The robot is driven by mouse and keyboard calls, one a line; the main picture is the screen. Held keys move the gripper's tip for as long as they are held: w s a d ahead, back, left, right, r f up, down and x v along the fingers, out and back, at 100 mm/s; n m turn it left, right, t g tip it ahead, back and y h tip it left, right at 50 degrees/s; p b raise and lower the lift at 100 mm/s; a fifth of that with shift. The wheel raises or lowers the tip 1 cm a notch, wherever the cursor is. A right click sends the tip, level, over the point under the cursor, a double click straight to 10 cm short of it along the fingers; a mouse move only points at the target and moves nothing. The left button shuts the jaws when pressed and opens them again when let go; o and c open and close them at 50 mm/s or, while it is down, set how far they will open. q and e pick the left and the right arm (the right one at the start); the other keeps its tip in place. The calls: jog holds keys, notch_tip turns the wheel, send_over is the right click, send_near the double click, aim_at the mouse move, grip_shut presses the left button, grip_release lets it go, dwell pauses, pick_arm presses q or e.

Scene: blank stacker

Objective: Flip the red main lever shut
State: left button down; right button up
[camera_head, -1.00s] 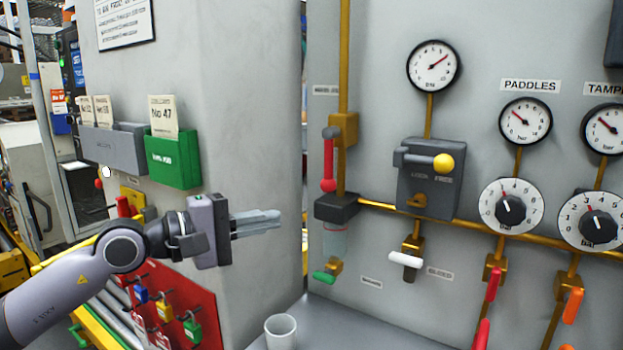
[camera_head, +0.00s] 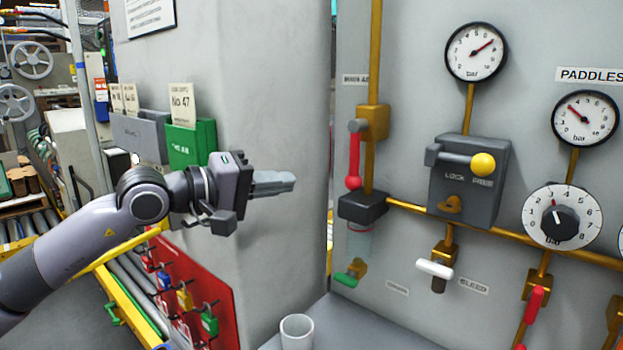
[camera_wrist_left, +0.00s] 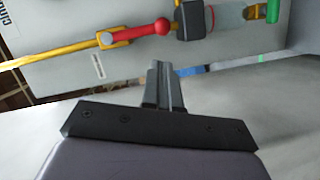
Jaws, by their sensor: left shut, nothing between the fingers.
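The red main lever (camera_head: 354,160) hangs from a brass valve (camera_head: 373,121) on the grey wall panel, lying along the vertical brass pipe with its round knob at the bottom. In the left wrist view the red lever (camera_wrist_left: 140,31) lies across the top, beyond my fingertips. My left gripper (camera_head: 291,182) is shut and empty, pointing right. In the head view its tips are left of the lever's knob, with a gap between them. The shut fingers (camera_wrist_left: 163,72) also show in the left wrist view. My right gripper is out of view.
A dark block (camera_head: 362,207) sits below the lever. A lock box with a yellow knob (camera_head: 484,164) is to its right. A grey pillar (camera_head: 262,80) with a green card holder (camera_head: 190,142) stands behind my left arm. A white cup (camera_head: 297,333) stands below.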

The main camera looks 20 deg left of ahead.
aim_at(356, 156)
pick_arm(q)
jog(key=p+x, duration=0.3)
jog(key=x, duration=0.6)
jog(key=shift+w+d, duration=0.25)
jog(key=shift+w, duration=0.05)
jog(key=shift+f, duration=0.1)
